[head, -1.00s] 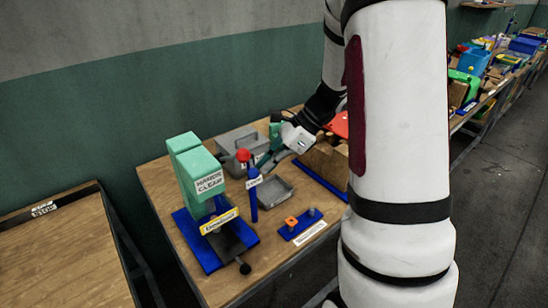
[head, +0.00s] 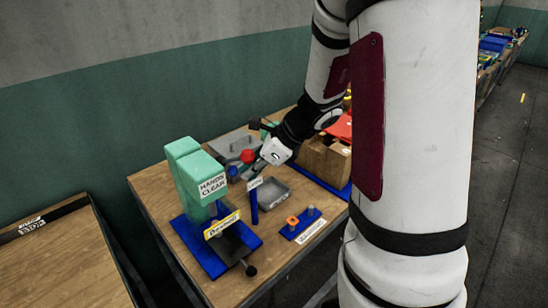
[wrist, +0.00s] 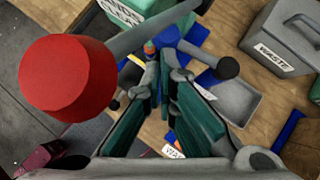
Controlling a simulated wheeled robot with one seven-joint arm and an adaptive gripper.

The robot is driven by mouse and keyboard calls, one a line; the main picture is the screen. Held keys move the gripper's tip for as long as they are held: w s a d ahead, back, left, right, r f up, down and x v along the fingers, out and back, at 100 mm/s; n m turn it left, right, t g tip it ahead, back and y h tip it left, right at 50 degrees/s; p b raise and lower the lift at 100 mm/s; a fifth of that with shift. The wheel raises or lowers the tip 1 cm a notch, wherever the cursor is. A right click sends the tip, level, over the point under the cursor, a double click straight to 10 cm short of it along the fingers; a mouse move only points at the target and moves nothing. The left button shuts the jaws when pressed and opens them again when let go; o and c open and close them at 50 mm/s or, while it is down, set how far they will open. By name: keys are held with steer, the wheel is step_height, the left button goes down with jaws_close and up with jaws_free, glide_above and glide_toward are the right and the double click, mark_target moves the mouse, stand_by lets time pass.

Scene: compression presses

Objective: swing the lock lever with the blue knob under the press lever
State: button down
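The green press (head: 195,175) stands on a blue base (head: 196,248) at the left of the table. A red knob (head: 248,156) shows behind it; in the wrist view the red knob (wrist: 68,78) is large and close at left. A small blue knob (head: 233,171) shows just left of the red one. My gripper (head: 262,160) is beside the red knob in the head view. In the wrist view my gripper's teal fingers (wrist: 160,62) are close together, nothing clearly held between them. A dark round knob (wrist: 228,68) on a grey rod is right of the fingertips. Contact cannot be told.
The grey waste box (wrist: 290,35) stands behind the press. A shallow grey tray (head: 274,194) and labelled blue post (head: 254,206) are near my gripper. A blue plate with pegs (head: 302,226) lies in front, and a cardboard box (head: 325,160) stands right.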

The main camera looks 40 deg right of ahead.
steer(key=shift+w+a, duration=0.2)
steer(key=shift+a, duration=0.05)
steer(key=shift+s+d, duration=0.1)
stand_by(0.6)
